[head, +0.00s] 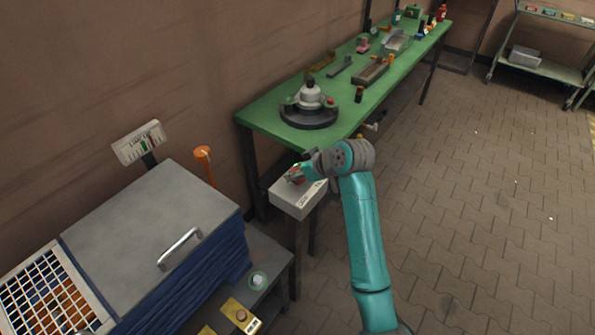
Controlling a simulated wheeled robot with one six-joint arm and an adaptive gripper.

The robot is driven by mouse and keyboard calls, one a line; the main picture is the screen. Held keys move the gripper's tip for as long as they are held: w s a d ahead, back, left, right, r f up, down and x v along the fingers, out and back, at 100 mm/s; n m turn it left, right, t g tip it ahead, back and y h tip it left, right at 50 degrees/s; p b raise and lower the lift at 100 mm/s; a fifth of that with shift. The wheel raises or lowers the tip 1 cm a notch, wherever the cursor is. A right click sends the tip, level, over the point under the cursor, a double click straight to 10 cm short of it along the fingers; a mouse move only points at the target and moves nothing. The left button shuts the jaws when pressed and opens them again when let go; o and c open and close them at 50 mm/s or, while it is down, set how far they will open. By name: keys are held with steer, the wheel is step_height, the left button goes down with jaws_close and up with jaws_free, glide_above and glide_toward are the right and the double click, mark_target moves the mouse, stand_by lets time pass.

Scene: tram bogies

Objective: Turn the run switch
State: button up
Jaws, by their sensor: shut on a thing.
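A grey control box (299,200) stands on a dark post between the blue machine and the green bench. My gripper (294,175) is at the top of this box, at the end of my teal arm. A label shows on the box's front side, too small to read.
A blue machine with a grey handled lid (152,222) stands at the left. A green bench (259,117) with several parts and a round dark fixture (309,112) runs behind. The paved floor (480,200) at the right is clear.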

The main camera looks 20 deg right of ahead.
steer(key=m+t+h, duration=0.1)
steer(key=m+h, duration=0.2)
steer(key=m, duration=0.1)
steer(key=shift+a, duration=0.15)
steer(key=m+h, duration=0.2)
steer(key=m, duration=0.1)
steer(key=shift+m+h, duration=0.4)
steer(key=m+g+h, duration=0.1)
steer(key=m+h, duration=0.2)
steer(key=m, duration=0.2)
steer(key=shift+h, duration=0.4)
steer(key=shift+m+g+h, duration=0.8)
steer(key=shift+m+g, duration=0.1)
steer(key=shift+m, duration=0.6)
steer(key=o, duration=1.2)
steer(key=shift+c, duration=0.2)
